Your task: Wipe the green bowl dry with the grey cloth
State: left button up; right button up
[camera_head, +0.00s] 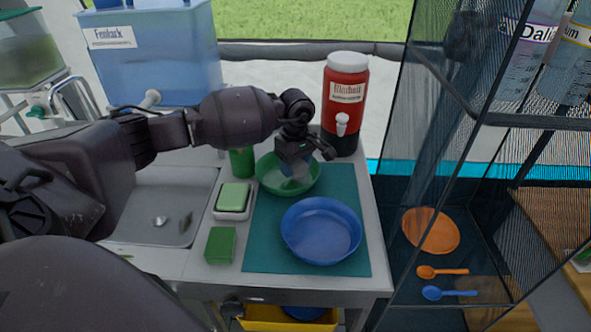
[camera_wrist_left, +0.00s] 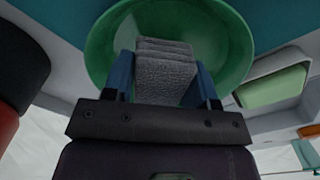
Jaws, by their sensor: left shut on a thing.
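The green bowl (camera_head: 268,182) stands on the teal mat (camera_head: 262,240) at its far left part. It also shows in the left wrist view (camera_wrist_left: 232,45), open side toward the camera. My left gripper (camera_head: 296,165) comes over the bowl from the left and is shut on the grey cloth. The folded grey cloth (camera_wrist_left: 166,72) sits between the blue fingers in the left wrist view, over the inside of the bowl. Whether it touches the bowl's surface I cannot tell. My right gripper is not in view.
A blue bowl (camera_head: 321,231) stands on the mat's near part. A red dispenser (camera_head: 346,95) stands behind the mat. A sponge in a dish (camera_head: 233,198), a green block (camera_head: 220,245) and the sink (camera_head: 160,205) lie left. A mesh shelf (camera_head: 480,119) stands right.

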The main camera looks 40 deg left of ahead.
pick_arm(q)
jog(key=shift+r+p, duration=1)
jog(key=shift+r, duration=1.55)
jog(key=shift+d, duration=0.1)
